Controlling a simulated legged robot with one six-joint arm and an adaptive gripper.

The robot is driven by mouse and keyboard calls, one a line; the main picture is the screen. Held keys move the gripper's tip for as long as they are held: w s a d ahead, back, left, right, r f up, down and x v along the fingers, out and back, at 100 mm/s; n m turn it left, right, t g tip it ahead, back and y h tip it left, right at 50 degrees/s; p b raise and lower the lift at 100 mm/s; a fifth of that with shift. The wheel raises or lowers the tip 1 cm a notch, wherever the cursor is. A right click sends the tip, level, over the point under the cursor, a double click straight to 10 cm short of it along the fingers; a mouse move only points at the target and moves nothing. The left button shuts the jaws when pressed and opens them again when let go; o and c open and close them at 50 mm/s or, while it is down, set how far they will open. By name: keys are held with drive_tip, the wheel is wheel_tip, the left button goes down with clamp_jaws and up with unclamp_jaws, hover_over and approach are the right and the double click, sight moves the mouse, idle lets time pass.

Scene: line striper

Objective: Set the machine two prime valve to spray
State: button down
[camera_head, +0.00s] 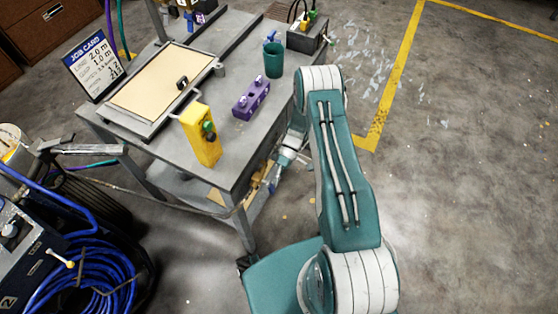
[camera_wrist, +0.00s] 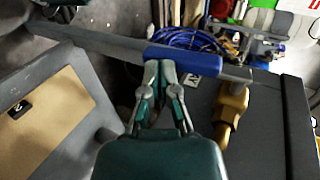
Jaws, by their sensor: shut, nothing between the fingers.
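Machine two (camera_head: 12,285), a dark unit with a "2" on its side, stands at the lower left in the head view. A small lever with a pale tip (camera_head: 62,260) sticks out from it. I cannot tell whether this is the prime valve, or its setting. My gripper (camera_head: 272,184) is low beside the workbench, to the right of the machine and apart from it. In the wrist view my gripper (camera_wrist: 160,66) is shut and empty. Its tips overlap a blue sleeve (camera_wrist: 184,61) on a grey bar; contact is unclear. A brass-coloured fitting (camera_wrist: 232,103) is to their right.
The grey workbench (camera_head: 232,135) stands between my arm and the machine. It carries a yellow control box (camera_head: 201,135), a purple block (camera_head: 251,97), a green cup (camera_head: 273,60) and a job card (camera_head: 93,66). Coiled blue hose (camera_head: 95,285) lies by the machine. Floor at right is clear.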

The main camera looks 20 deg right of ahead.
drive_tip(key=shift+s+a+f, duration=0.3)
drive_tip(key=shift+s+a, duration=0.05)
drive_tip(key=shift+s, duration=0.05)
drive_tip(key=shift+s+a+f, duration=0.1)
idle(0.4)
drive_tip(key=v, duration=1.2)
idle(0.3)
